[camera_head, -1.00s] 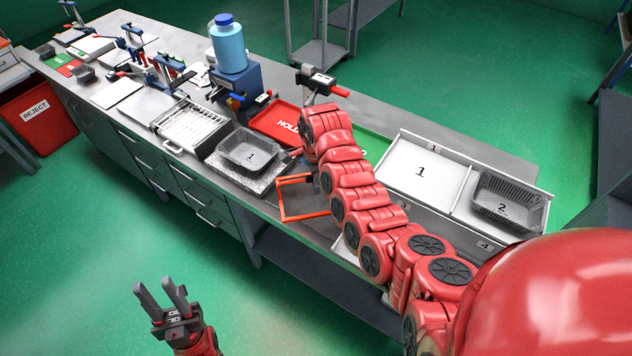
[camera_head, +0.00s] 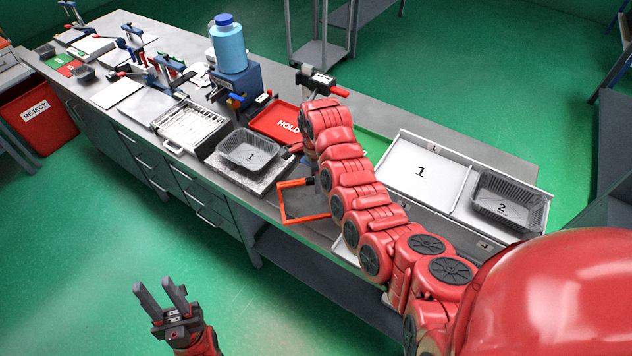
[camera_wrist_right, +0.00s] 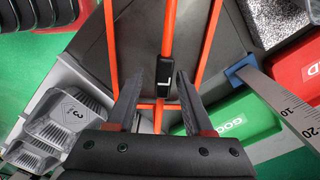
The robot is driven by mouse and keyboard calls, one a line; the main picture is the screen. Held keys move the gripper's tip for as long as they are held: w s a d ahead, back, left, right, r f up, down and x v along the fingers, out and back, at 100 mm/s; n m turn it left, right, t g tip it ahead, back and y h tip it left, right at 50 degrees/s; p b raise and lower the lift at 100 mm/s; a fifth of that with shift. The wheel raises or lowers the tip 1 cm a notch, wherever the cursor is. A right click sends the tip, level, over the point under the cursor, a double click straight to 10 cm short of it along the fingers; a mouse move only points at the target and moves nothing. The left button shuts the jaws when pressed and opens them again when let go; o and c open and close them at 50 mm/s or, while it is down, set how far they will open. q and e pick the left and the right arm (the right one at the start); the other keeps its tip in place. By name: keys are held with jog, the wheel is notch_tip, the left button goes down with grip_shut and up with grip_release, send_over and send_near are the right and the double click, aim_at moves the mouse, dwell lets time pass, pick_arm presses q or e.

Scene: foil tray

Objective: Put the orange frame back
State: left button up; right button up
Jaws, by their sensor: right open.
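The orange frame (camera_head: 306,219) is at the front edge of the bench, to the right of the scale, partly hidden by my right arm in the head view. In the right wrist view its orange bars (camera_wrist_right: 112,50) run between and beside the fingers, with a black grip (camera_wrist_right: 164,74) on the middle bar. My right gripper (camera_wrist_right: 158,78) is open, with its fingers on either side of that grip and apart from it. My left gripper (camera_head: 162,297) is open and empty, over the floor in front of the bench.
A tray marked 1 (camera_head: 249,157) sits on the scale (camera_head: 212,160). The red HOLD mat (camera_head: 268,121) lies behind; the green GOOD mat (camera_wrist_right: 255,115) is close to my right gripper. A divided case (camera_head: 457,187) with tray 2 (camera_head: 503,207) stands to the right.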

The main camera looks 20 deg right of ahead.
notch_tip(320, 180, up, 5)
jog(key=shift+f, duration=0.1)
jog(key=shift+r, duration=0.8)
jog(key=shift+f, duration=0.1)
